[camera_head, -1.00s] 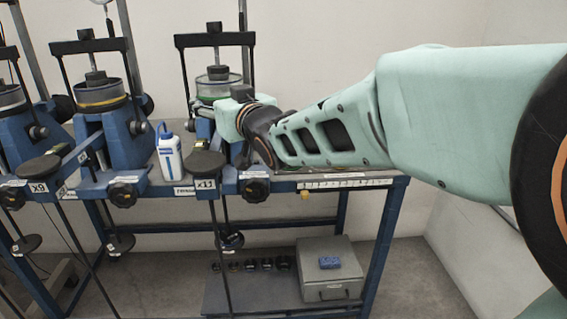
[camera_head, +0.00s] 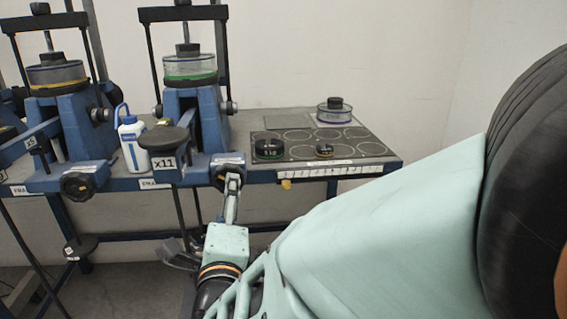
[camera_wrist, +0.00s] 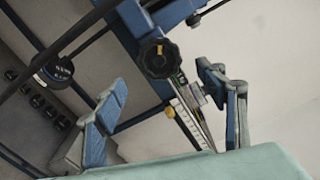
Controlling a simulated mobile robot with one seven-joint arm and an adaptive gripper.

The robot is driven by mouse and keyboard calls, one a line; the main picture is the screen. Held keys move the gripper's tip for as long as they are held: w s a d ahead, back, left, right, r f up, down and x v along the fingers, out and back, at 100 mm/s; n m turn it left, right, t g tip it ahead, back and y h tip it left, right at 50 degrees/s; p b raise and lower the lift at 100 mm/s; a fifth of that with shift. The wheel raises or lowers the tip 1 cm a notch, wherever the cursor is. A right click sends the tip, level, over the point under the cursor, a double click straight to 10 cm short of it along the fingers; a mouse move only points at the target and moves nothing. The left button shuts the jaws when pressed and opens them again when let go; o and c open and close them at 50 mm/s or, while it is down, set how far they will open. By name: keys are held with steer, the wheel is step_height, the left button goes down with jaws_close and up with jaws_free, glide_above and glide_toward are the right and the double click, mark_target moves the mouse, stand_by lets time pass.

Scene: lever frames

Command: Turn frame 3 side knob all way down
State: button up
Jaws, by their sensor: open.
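The rightmost lever frame (camera_head: 186,108) is blue, with a black yoke and a green-banded cell. A black lobed knob (camera_head: 228,170) sits low on its front, right of the x11 tag. It also shows in the wrist view as a black star knob (camera_wrist: 160,58) with a pale mark. A small dark knob (camera_head: 231,107) is on the frame's right side. My gripper (camera_head: 233,180) is just below the front knob, overlapping its lower edge in the head view. In the wrist view my gripper (camera_wrist: 160,80) is open and empty, the front knob ahead between its fingertips. Contact cannot be told.
A dark board (camera_head: 350,150) with weights lies on the bench at right. A yellow knob (camera_head: 286,184) sits under the bench edge.

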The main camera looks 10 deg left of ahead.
steer(key=p+x, duration=0.3)
steer(key=x, duration=0.6)
steer(key=shift+w, duration=0.3)
steer(key=shift+f, duration=0.1)
steer(key=shift+c, duration=1)
steer(key=shift+s, duration=0.1)
steer(key=c, duration=1.4)
steer(key=shift+r, duration=0.2)
steer(key=shift+r+p, duration=0.15)
steer(key=shift+p, duration=0.35)
steer(key=n+p, duration=0.2)
steer(key=p, duration=0.2)
steer(key=shift+r+n, duration=0.15)
steer(key=shift+n, duration=0.25)
steer(key=shift+f+n+b, duration=0.4)
steer(key=shift+n+b, duration=0.1)
steer(key=shift+b, duration=0.15)
steer(key=o, duration=1.3)
steer(key=shift+r, duration=0.15)
steer(key=o, duration=0.3)
steer(key=shift+w+a, duration=0.1)
steer(key=shift+w, duration=0.2)
steer(key=shift+s, duration=0.1)
